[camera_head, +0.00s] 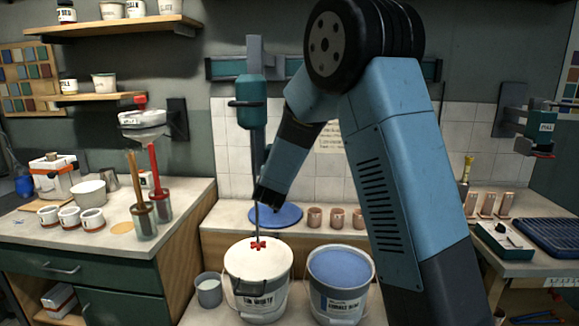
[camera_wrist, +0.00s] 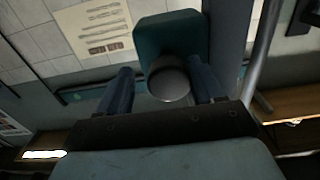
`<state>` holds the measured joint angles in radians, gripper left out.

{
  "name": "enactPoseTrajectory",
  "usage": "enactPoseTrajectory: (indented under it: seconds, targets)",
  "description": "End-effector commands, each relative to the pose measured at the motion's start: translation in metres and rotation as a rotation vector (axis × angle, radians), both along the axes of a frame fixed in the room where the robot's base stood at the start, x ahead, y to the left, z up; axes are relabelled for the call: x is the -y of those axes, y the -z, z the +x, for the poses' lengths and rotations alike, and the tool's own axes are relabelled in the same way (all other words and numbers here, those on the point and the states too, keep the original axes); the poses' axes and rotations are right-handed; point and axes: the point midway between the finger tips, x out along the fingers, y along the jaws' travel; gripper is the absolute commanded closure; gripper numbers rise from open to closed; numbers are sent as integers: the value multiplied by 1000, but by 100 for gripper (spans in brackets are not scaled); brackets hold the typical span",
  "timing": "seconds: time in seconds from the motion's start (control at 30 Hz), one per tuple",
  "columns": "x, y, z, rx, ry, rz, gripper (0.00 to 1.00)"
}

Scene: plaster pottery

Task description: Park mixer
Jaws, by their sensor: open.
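The mixer (camera_head: 255,92) is a teal body on an upright grey column at the back wall. Its thin shaft runs down to a red paddle (camera_head: 258,244) at the white surface in the white bucket (camera_head: 262,290); I cannot tell whether the paddle touches it. My gripper (camera_head: 264,172) is beside the mixer's lower body, partly hidden. In the wrist view, my open gripper (camera_wrist: 162,88) has a blue finger on each side of a round grey knob (camera_wrist: 169,82) in front of a teal block (camera_wrist: 168,38). Contact is not clear.
A blue-filled bucket (camera_head: 340,290) stands right of the white one. A blue disc (camera_head: 276,214) and copper-coloured cups (camera_head: 337,218) are on the back ledge. Tools in jars (camera_head: 144,222) stand on the left counter. A blue ribbed tray (camera_head: 552,236) lies at right.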

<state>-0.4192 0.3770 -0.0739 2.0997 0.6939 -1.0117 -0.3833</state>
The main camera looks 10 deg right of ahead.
Motion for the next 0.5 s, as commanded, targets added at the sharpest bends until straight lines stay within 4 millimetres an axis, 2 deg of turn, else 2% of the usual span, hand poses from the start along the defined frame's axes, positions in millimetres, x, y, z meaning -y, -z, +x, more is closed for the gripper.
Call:
enactPoseTrajectory:
  seconds: [0.17, 0.5]
  targets:
    - [-5, 0, -17, -1, -2, 1, 33]
    - [-18, 1, -82, -1, -2, 0, 33]
